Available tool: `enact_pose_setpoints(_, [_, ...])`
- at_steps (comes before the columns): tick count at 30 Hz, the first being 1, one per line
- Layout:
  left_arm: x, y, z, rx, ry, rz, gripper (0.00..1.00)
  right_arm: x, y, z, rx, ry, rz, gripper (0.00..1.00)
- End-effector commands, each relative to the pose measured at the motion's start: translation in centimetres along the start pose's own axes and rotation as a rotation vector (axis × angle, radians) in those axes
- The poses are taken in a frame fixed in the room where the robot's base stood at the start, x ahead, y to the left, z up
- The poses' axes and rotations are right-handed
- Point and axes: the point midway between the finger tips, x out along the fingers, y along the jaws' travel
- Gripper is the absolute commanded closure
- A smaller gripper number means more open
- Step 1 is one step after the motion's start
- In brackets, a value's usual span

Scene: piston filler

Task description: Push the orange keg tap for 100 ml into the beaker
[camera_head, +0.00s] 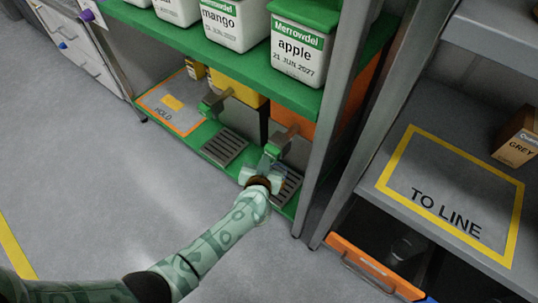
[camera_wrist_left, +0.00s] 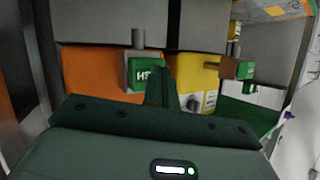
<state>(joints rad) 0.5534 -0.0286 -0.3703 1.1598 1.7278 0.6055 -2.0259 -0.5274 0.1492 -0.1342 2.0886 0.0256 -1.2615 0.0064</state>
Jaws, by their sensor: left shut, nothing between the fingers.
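The orange keg (camera_head: 308,130) stands on the lower green shelf, partly hidden by the rack post. Its tap (camera_head: 290,139) sticks out in front, with a green push block. In the left wrist view, which looks upside down, the orange keg (camera_wrist_left: 92,78) is on the left and the green push block (camera_wrist_left: 141,75) shows lettering. My left gripper (camera_head: 267,163) is at the tap's front, shut and empty. Its closed fingertips (camera_wrist_left: 160,76) overlap the block's edge; I cannot tell if they touch it. I cannot make out a beaker. My right gripper is not in view.
A yellow keg (camera_head: 237,91) with its own tap (camera_head: 213,102) stands to the left, above a drip tray (camera_head: 224,147). Another drip tray (camera_head: 288,186) lies partly behind my gripper. White tubs (camera_head: 299,54) stand above. The rack post (camera_head: 340,100) is close on the right.

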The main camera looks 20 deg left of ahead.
Motion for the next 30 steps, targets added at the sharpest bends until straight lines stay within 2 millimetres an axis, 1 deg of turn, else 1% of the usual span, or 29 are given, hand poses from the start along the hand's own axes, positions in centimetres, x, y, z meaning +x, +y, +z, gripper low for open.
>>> enact_pose_setpoints(2, [-0.5, -0.2, -0.2, 0.001, 0.003, 0.000, 1.00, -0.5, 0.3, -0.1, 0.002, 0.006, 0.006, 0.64])
enact_pose_setpoints(7, [-1.2, -0.6, 0.3, 0.001, 0.002, 0.001, 1.00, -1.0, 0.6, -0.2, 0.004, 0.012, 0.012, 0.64])
enact_pose_setpoints(19, [-1.5, -0.8, 0.7, 0.001, 0.000, 0.001, 1.00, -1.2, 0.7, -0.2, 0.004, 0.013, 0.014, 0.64])
enact_pose_setpoints(25, [-3.0, -1.6, 1.1, 0.002, 0.002, 0.000, 1.00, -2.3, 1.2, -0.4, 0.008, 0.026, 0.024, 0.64])
enact_pose_setpoints(30, [-4.4, -2.3, 1.9, 0.001, 0.001, 0.000, 1.00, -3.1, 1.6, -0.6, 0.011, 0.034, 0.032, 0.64])
